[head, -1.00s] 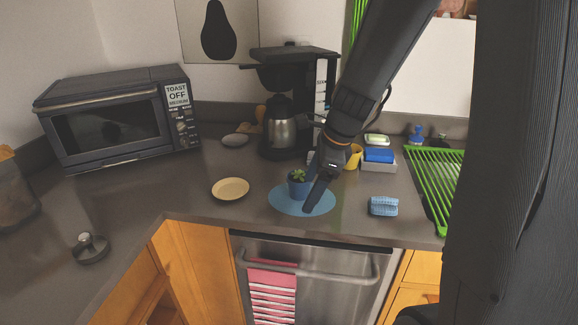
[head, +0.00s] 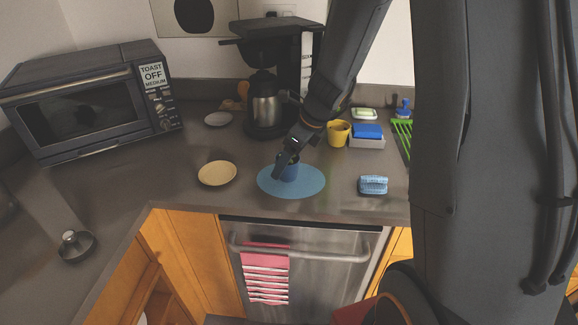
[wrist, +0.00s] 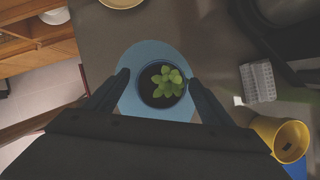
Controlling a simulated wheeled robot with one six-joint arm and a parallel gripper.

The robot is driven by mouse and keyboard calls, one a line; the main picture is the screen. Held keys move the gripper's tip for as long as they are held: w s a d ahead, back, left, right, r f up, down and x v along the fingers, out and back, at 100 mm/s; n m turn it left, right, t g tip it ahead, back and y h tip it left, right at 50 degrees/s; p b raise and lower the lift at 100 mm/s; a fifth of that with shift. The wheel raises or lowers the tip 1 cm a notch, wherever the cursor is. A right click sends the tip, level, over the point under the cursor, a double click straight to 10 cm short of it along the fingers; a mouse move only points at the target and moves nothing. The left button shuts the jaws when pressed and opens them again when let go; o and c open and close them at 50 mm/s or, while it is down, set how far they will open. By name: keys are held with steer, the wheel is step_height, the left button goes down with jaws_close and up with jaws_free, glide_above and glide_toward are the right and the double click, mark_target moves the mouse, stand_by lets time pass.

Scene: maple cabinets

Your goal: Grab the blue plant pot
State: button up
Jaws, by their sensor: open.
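The blue plant pot (head: 289,173) stands on a round light-blue mat (head: 309,182) on the counter. In the head view my gripper (head: 284,166) is in front of it and hides most of it and its plant. In the wrist view the pot (wrist: 144,98) is upright, with dark soil and a small green plant (wrist: 167,82). There my gripper (wrist: 158,78) is open, with one finger on each side of the pot. The fingertips appear close to the rim, but I cannot tell whether either touches.
A yellow cup (head: 338,133), a blue sponge in a holder (head: 367,142) and a coffee maker (head: 266,105) stand behind. A yellow plate (head: 217,173) lies left of the mat, a light-blue brush-like item (head: 373,185) right. The counter's front edge is close.

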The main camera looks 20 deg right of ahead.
steer(key=shift+w+f, duration=0.1)
steer(key=shift+f, duration=0.2)
steer(key=shift+c, duration=0.4)
steer(key=c, duration=1.2)
